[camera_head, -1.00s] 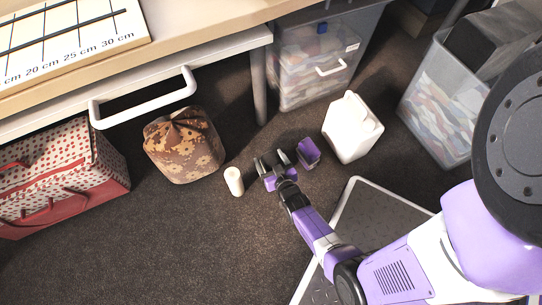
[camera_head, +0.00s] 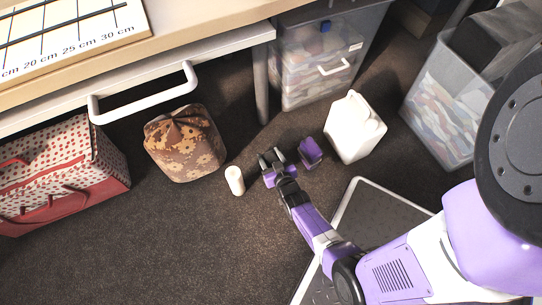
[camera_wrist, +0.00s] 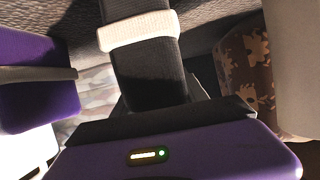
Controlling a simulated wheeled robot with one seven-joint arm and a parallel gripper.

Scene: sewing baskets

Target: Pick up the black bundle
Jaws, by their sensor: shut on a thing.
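The black bundle (camera_wrist: 148,75), a dark strip with a pale band around it, shows in the wrist view in front of my gripper's purple palm. In the head view my gripper (camera_head: 271,157) is low over the dark carpet, with its fingers drawn together. It is shut on the black bundle, which is hard to tell apart from the dark fingers there. How far the bundle is off the floor is not clear.
A purple box (camera_head: 310,152) and a white canister (camera_head: 354,128) stand right of my gripper. A cream cylinder (camera_head: 235,180) and a brown floral sack (camera_head: 185,150) are left. A desk leg (camera_head: 260,85) and clear bin (camera_head: 317,65) are behind. Open carpet lies front-left.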

